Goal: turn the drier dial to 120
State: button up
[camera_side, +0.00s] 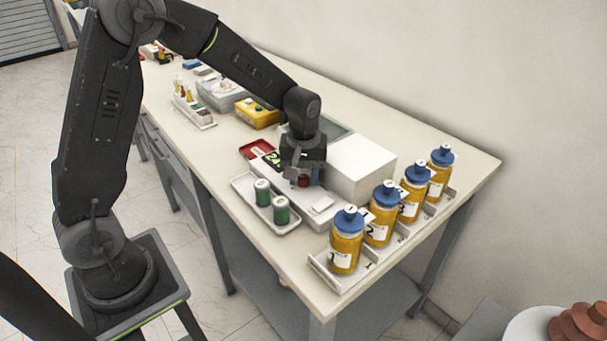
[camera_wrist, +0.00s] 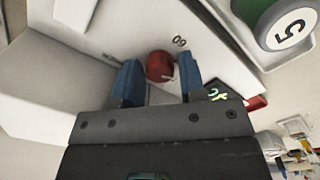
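The drier is a white box (camera_side: 362,168) with a low front panel on the table. Its dial is a red round knob (camera_wrist: 159,66), partly visible under my gripper in the side view (camera_side: 303,182). A "60" mark (camera_wrist: 179,41) is printed beside the dial, and a light pointer mark shows on the dial's edge. My gripper (camera_wrist: 160,76) points down at the panel with its two blue fingers on either side of the dial. Gaps show between fingers and dial, so it looks open. A dark display with green digits (camera_side: 272,159) is partly hidden by my gripper.
A white tray (camera_side: 242,183) with two green-bodied jars stands in front of the drier. Several orange bottles with blue caps (camera_side: 380,215) stand in a rack at the right. A red tray (camera_side: 256,149) and a yellow box (camera_side: 257,115) lie to the left.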

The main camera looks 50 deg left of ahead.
jog(key=shift+c, duration=0.2)
jog(key=c, duration=0.6)
jog(key=m, duration=0.5)
jog(key=shift+m, duration=0.4)
jog(key=m, duration=0.5)
dwell(0.4)
jog(key=o, duration=0.6)
